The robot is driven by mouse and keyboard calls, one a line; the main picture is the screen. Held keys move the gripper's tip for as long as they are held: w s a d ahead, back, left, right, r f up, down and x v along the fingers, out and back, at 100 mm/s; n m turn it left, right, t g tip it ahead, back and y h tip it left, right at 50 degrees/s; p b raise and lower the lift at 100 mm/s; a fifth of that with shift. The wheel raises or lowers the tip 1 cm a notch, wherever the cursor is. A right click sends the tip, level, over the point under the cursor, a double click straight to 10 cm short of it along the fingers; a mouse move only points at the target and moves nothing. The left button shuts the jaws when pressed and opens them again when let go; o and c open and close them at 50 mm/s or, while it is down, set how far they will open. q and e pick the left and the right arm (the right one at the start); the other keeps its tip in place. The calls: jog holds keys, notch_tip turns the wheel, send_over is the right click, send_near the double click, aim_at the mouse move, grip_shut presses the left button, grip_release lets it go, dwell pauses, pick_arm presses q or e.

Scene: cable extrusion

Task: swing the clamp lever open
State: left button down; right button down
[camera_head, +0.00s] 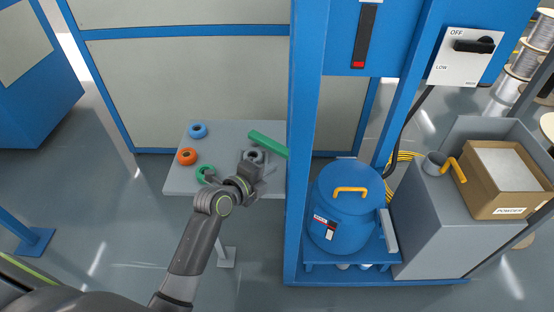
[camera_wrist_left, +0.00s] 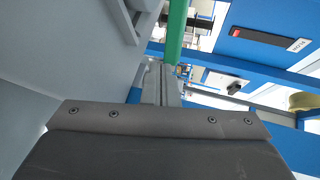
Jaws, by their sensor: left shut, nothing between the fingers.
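A green bar (camera_head: 268,144), which looks like the clamp lever, slants over the right part of the grey table, with its right end at the blue frame post. It also shows in the left wrist view (camera_wrist_left: 175,32), running up from just beyond the fingertips. My left gripper (camera_head: 254,163) is shut and empty, close to the near side of the green bar. In the left wrist view its fingers (camera_wrist_left: 163,82) are together and point toward the bar's lower end. I cannot tell whether they touch it. The clamp body is hidden or not clear. My right gripper is not in view.
The grey table (camera_head: 228,134) holds a blue ring (camera_head: 198,131), an orange ring (camera_head: 187,156) and a green ring (camera_head: 205,174) left of my gripper. The blue post (camera_head: 304,150) stands close on the right. Beyond it is a blue drum (camera_head: 345,205) with a yellow handle.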

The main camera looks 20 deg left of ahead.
aim_at(286, 157)
pick_arm(q)
jog(key=shift+w+d+p, duration=0.2)
jog(key=shift+w+d, duration=0.15)
jog(key=shift+w, duration=0.55)
jog(key=shift+w+d+p, duration=0.2)
jog(key=shift+w+d, duration=0.1)
jog(key=shift+w, duration=0.6)
jog(key=shift+w+d+b, duration=0.3)
jog(key=shift+b, duration=0.25)
jog(key=shift+w+d, duration=0.3)
jog(key=shift+w, duration=0.1)
jog(key=shift+a, duration=0.1)
